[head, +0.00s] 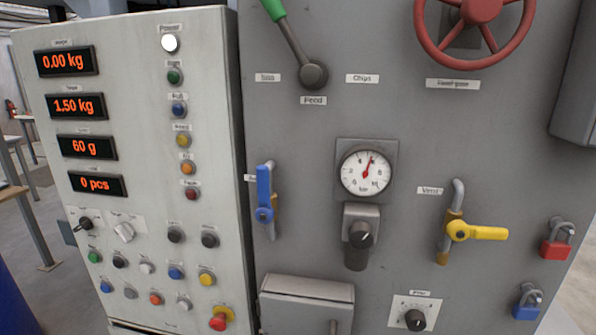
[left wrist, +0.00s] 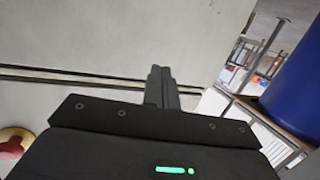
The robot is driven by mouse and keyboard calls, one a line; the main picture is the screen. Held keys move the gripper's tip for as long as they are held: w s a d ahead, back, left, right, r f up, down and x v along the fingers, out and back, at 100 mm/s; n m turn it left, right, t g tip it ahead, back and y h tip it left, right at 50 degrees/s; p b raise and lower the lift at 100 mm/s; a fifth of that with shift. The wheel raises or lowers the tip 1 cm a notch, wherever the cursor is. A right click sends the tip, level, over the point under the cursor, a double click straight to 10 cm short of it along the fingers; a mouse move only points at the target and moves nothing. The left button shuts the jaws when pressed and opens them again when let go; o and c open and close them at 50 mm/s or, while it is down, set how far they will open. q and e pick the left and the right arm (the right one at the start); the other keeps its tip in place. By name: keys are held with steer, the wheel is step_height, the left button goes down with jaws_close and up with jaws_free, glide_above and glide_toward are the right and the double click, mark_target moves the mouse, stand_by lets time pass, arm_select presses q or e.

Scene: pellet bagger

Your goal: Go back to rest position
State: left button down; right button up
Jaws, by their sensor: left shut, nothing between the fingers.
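My left gripper (left wrist: 161,72) shows in the left wrist view with its two fingers together and nothing between them. It points toward a pale grey surface (left wrist: 110,35) crossed by a dark seam. No gripper or arm of mine shows in the head view. There the control cabinet (head: 130,210) with its displays and buttons fills the left, and the grey machine front (head: 400,115) fills the right. My right gripper is in neither view.
The blue lever (head: 264,195), yellow valve handle (head: 478,233), red handwheel (head: 476,10) and red emergency button (head: 218,321) stick out from the panels. A blue drum (left wrist: 295,90) stands at the right of the left wrist view. A red and yellow part (left wrist: 14,146) is at its lower left.

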arm_select(q)
steer(key=s+d+f+m+g+h, duration=0.1)
steer(key=s+d+f+m+g, duration=0.2)
steer(key=s+f, duration=0.7)
steer(key=s+d+f+m+g+h, duration=0.1)
steer(key=s+d+f+m+g, duration=0.15)
steer(key=s+f+g, duration=0.75)
steer(key=s+d+f, duration=0.4)
steer(key=s, duration=0.3)
steer(key=s+d+f+g+h, duration=0.1)
steer(key=s+d+f, duration=0.3)
steer(key=s, duration=0.4)
steer(key=s+d+f, duration=0.4)
steer(key=s, duration=0.4)
steer(key=shift+d+h, duration=0.3)
steer(key=shift+d, duration=0.1)
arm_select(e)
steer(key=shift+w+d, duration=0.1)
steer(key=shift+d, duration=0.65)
arm_select(q)
steer(key=shift+w, duration=0.1)
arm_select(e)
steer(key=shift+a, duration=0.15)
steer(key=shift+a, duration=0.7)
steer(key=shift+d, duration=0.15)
